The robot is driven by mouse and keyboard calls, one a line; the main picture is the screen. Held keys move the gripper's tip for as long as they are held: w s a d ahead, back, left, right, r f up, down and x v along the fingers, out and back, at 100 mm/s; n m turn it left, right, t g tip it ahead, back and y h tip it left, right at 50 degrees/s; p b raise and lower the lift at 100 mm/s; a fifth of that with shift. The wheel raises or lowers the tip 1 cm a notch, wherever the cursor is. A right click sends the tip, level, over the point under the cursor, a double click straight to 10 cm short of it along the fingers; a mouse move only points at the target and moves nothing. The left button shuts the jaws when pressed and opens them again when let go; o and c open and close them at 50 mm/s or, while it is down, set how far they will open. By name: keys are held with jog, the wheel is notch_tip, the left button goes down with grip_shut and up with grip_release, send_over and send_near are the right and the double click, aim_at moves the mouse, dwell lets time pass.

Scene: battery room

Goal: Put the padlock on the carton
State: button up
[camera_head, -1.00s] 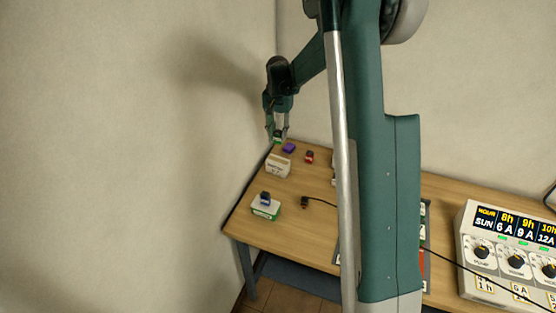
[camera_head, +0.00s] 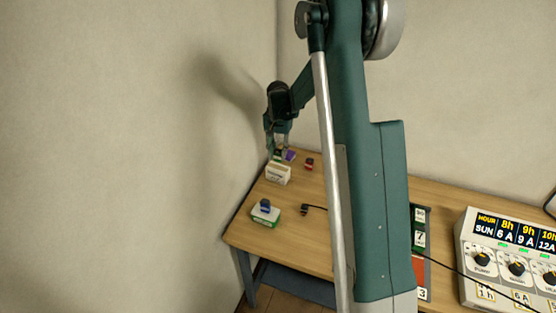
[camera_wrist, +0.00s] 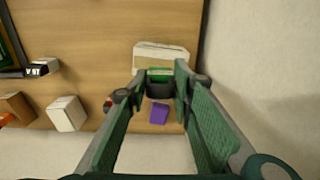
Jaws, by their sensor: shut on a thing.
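My gripper (camera_head: 277,155) is shut near the far left corner of the table, just behind the cream carton (camera_head: 278,174). It holds a small green and dark thing, which I take to be the padlock (camera_wrist: 159,74); its shape is partly hidden by the fingers. In the wrist view the padlock sits between the fingertips, and the carton (camera_wrist: 165,52) shows directly beyond it. I cannot tell whether the padlock touches the carton.
A purple block (camera_head: 290,155) and a red item (camera_head: 309,164) stand close to my gripper. A blue item (camera_head: 265,204) sits on a white and green box (camera_head: 264,215) nearer the front. A black plug (camera_head: 305,209) with a cord lies to its right. The wall is close on the left.

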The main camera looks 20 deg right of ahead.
aim_at(278, 159)
jog(key=shift+f, duration=1.85)
jog(key=shift+f, duration=0.2)
jog(key=o, duration=0.9)
jog(key=shift+r, duration=0.1)
jog(key=shift+r, duration=0.1)
notch_tip(278, 159, up, 12)
jog(key=shift+r, duration=0.1)
